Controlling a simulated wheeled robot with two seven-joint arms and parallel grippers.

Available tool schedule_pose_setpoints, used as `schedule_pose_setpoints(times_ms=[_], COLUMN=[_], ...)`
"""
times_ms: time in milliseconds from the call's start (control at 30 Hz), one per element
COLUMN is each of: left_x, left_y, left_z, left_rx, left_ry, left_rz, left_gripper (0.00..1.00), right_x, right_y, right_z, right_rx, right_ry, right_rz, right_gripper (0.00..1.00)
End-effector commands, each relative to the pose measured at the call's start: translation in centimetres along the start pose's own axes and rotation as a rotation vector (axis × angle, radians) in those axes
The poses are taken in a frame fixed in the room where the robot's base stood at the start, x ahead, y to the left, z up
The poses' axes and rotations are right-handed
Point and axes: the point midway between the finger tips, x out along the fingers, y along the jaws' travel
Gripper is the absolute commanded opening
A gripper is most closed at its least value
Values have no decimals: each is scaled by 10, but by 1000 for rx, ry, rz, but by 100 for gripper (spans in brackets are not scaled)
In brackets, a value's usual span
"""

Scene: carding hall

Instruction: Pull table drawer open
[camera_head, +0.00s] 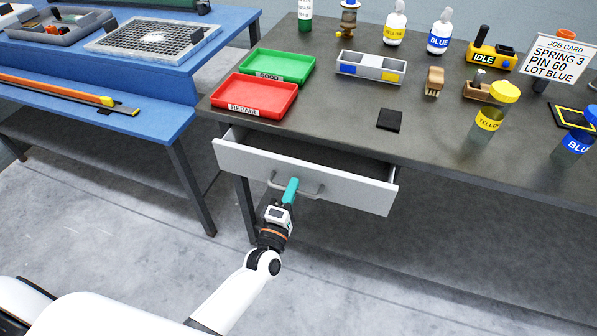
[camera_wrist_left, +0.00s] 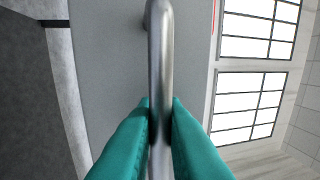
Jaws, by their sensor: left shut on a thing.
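The table drawer (camera_head: 345,190) has a light grey front and stands partly open under the dark table top (camera_head: 330,135). A dark gap shows between its front and the table edge. My left gripper (camera_head: 291,190) has teal fingers and is shut on the drawer's metal bar handle (camera_head: 312,194). In the left wrist view the handle (camera_wrist_left: 160,50) runs between the two teal fingers (camera_wrist_left: 160,125), with the grey drawer front (camera_wrist_left: 110,60) behind it. What lies inside the drawer is hidden. My right gripper is not in view.
On the table are a red REPAIR tray (camera_head: 262,110), a green GOOD tray (camera_head: 295,80), a divided box (camera_head: 345,75), a black pad (camera_head: 389,120) and several bottles. A blue bench (camera_head: 160,118) stands at left. The floor (camera_head: 400,270) before the drawer is clear.

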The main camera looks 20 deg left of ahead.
Motion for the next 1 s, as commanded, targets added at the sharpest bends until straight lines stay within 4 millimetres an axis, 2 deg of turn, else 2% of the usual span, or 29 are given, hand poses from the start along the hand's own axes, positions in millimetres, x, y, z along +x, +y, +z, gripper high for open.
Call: schedule_pose_setpoints(times_ms=[33,200,400,500,733,1000], left_x=[-18,-75,-135,-159,-196,-209], left_y=[-5,-16,-26,-30,-37,-39], left_z=[0,-1,0,0,0,0], left_rx=[0,1,1,1,0,0], left_ry=[2,4,3,3,2,1], left_rz=[8,9,7,6,3,1], left_gripper=[0,0,0,0,0,0], right_x=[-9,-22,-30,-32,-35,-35], right_y=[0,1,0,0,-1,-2], right_z=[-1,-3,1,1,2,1], right_rx=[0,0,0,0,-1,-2], right_ry=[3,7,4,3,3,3], right_rz=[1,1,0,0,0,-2], right_gripper=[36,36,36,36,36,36])
